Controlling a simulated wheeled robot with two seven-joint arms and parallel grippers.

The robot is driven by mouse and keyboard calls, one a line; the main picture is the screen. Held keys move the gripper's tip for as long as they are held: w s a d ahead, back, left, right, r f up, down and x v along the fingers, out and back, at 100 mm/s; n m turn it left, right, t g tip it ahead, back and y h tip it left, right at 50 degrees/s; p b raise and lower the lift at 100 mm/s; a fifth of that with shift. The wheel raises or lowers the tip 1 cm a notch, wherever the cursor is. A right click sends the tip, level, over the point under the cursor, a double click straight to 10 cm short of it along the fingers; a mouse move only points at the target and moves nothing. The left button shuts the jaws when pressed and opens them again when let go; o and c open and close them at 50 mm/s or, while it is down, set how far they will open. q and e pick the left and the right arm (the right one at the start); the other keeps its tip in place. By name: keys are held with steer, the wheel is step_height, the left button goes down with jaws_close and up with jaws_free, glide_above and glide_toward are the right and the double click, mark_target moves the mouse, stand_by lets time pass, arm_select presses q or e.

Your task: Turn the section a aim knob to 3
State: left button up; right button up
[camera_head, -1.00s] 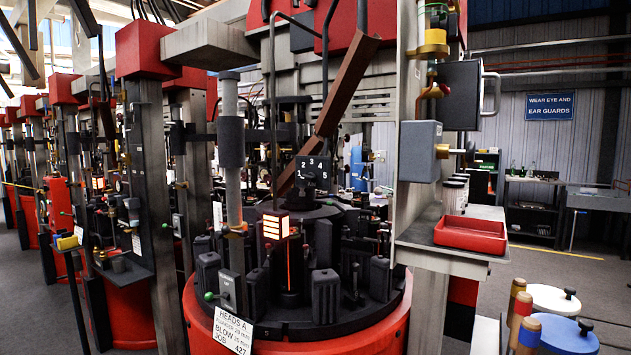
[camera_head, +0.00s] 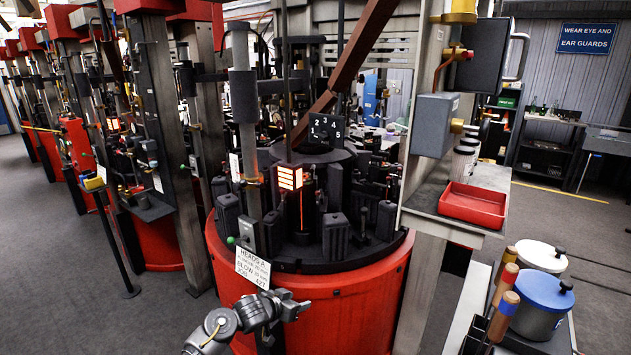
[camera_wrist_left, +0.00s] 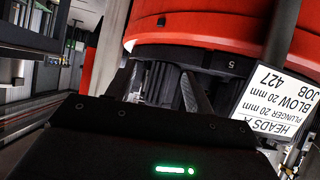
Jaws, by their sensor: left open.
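The aim dial is a dark upright plate (camera_head: 326,131) with white numbers 1 to 5, at the back of the round machine top in the head view. A dark knob sits in front of its numbers; its pointer is too small to read. My left gripper (camera_head: 291,307) is low in front of the machine's red base, well below and nearer than the dial. In the left wrist view its two dark fingers (camera_wrist_left: 168,88) are apart with nothing seen between them. The dial does not show in that view. My right gripper is not in view.
The red drum (camera_head: 330,305) and a white "HEADS A" sign (camera_head: 252,267) are close to my left gripper. A red tray (camera_head: 472,205) and lidded pots (camera_head: 541,300) are right. Floor at left is open.

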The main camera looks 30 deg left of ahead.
arm_select(q)
step_height(320, 180, up, 29)
steer(key=w+m+t+p, duration=0.1)
steer(key=w+t+p, duration=0.2)
steer(key=t+p, duration=0.1)
steer(key=m+t+p, duration=0.2)
glide_toward(319, 139)
steer(key=shift+h, duration=0.4)
steer(key=w, duration=0.2)
steer(key=w+p, duration=0.1)
steer(key=w, duration=0.2)
steer(key=w+p, duration=0.1)
steer(key=w, duration=0.1)
steer(key=shift+w+d+f, duration=0.15)
steer(key=shift+w+d, duration=0.1)
steer(key=shift+d, duration=0.05)
steer(key=shift+w+f, duration=0.1)
steer(key=shift+w, duration=0.35)
steer(key=c, duration=1)
